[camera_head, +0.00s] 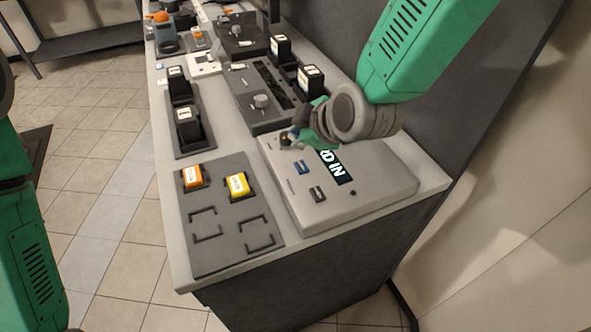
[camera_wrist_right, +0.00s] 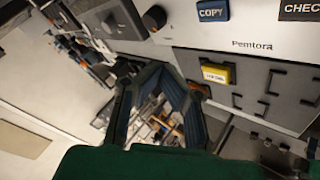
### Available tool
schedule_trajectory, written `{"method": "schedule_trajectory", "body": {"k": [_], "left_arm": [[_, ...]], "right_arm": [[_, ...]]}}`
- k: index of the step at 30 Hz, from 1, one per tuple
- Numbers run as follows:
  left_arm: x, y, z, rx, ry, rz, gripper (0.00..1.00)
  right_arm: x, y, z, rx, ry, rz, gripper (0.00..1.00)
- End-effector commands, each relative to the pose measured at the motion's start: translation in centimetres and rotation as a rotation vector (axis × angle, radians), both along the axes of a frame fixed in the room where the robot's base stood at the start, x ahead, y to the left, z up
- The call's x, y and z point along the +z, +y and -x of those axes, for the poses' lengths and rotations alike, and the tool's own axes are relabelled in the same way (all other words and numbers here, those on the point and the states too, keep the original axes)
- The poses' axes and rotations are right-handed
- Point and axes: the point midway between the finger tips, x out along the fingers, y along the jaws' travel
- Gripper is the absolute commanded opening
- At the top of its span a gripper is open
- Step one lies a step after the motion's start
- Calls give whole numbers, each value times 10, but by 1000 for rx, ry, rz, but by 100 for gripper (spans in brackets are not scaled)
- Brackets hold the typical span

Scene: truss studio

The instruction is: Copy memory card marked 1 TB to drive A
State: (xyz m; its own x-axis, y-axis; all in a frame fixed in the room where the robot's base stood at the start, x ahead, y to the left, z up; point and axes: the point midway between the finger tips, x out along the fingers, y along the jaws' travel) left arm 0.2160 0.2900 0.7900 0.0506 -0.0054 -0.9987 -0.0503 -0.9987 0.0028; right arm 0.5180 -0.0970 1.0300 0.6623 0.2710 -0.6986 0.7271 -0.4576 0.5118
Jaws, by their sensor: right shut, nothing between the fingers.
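The grey copy device (camera_head: 375,205) has a screen (camera_head: 335,168) partly hidden by my right arm; "D IN" is readable. Its blue COPY button (camera_head: 302,167) and dark CHECK button (camera_head: 317,193) also show in the right wrist view, COPY (camera_wrist_right: 212,10) and CHECK (camera_wrist_right: 300,8). An orange card (camera_head: 193,176) and a yellow card (camera_head: 238,185) sit on a dark mat (camera_head: 212,255); their labels are too small to read. My right gripper (camera_head: 294,137) is shut and empty over the device's far left corner, near a small knob (camera_head: 284,141). My left gripper is out of view.
Two empty bracketed places (camera_head: 206,224) lie at the front of the mat. Black blocks with white labels (camera_head: 188,125) stand in a tray behind it. A dark panel with a knob (camera_head: 262,101) is behind the device. A dark wall rises to the right.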

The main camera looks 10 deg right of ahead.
Motion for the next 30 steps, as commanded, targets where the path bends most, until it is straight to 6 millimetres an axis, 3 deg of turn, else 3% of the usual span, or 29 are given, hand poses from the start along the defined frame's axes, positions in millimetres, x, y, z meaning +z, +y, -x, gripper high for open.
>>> {"method": "schedule_trajectory", "body": {"k": [1, 6, 12, 30], "left_arm": [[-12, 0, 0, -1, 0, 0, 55], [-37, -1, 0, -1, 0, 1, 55], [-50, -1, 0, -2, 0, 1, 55], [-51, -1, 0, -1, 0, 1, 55]], "right_arm": [[-14, -2, 0, -2, 2, -3, 0], [-40, -3, 0, -3, 2, -3, 0], [-60, 2, 0, -1, 1, 4, 0], [-64, -2, 0, -1, 1, -1, 0]]}}
